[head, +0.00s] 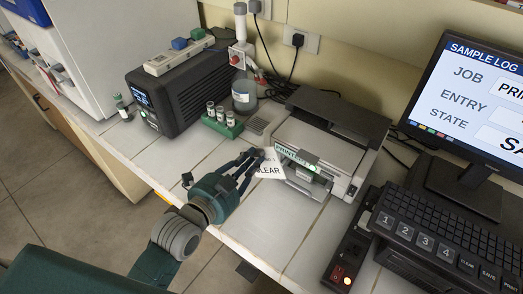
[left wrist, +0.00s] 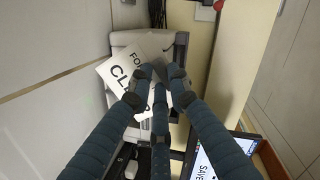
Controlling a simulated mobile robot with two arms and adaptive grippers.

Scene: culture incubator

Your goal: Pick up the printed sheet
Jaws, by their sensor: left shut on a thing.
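The printed sheet (head: 269,171) is white with black lettering that reads "LEAR" where it shows in the head view. It lies at the front of the printer (head: 318,150). My left gripper (head: 254,157) is shut on the sheet's left edge. In the left wrist view the sheet (left wrist: 120,75) shows "FO" and "CL" beside my left gripper's fingers (left wrist: 158,75), which cover part of it. My right gripper is not in view.
A green rack with vials (head: 222,125) and a bottle (head: 244,92) stand behind my left gripper. A dark box-shaped device (head: 185,95) is to the left. A monitor (head: 480,90), keyboard (head: 435,235) and power strip (head: 348,250) are on the right.

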